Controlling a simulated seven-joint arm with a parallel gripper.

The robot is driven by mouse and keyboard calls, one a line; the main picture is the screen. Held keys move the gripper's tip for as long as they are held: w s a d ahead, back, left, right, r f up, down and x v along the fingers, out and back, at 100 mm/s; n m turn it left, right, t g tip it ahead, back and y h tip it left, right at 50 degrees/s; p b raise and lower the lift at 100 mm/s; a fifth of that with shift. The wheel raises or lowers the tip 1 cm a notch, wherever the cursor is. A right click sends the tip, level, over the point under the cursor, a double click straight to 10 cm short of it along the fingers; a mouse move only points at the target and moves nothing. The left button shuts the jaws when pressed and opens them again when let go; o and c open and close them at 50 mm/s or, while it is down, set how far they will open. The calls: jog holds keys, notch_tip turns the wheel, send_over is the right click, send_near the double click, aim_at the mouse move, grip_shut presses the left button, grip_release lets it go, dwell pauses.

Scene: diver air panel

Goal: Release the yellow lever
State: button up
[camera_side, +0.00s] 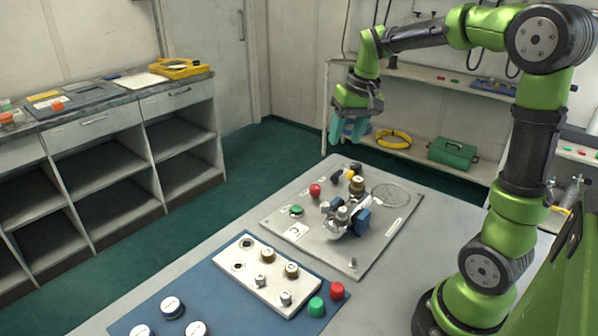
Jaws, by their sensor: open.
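My gripper (348,130) has teal fingers that point down. It is open and empty, in the air above the far end of the grey panel plate (300,245). A small yellow part (350,173), which looks like the yellow lever, is on the far side of the plate, beside a brass-coloured fitting (357,186). It is small and partly hidden, so its position cannot be told. My gripper is above and apart from it. A red knob (315,190) and a green button (296,210) are to its left. A white and blue valve assembly (350,217) stands nearer the camera.
A blue mat (225,310) in front bears a white block (250,272) with several fittings, plus a green cap (316,307) and a red cap (337,291). Shelves with a green box (453,152) stand behind. The air around my gripper looks clear.

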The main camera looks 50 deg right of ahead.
jog(key=g, duration=0.2)
send_over(351, 172)
jog(key=a, duration=0.1)
jog(key=shift+d+r+n, duration=0.5)
jog(key=shift+d+n, duration=0.1)
jog(key=shift+n, duration=0.2)
jog(key=shift+g, duration=0.3)
notch_tip(351, 172, down, 16)
jog(key=shift+f, duration=0.25)
grip_shut()
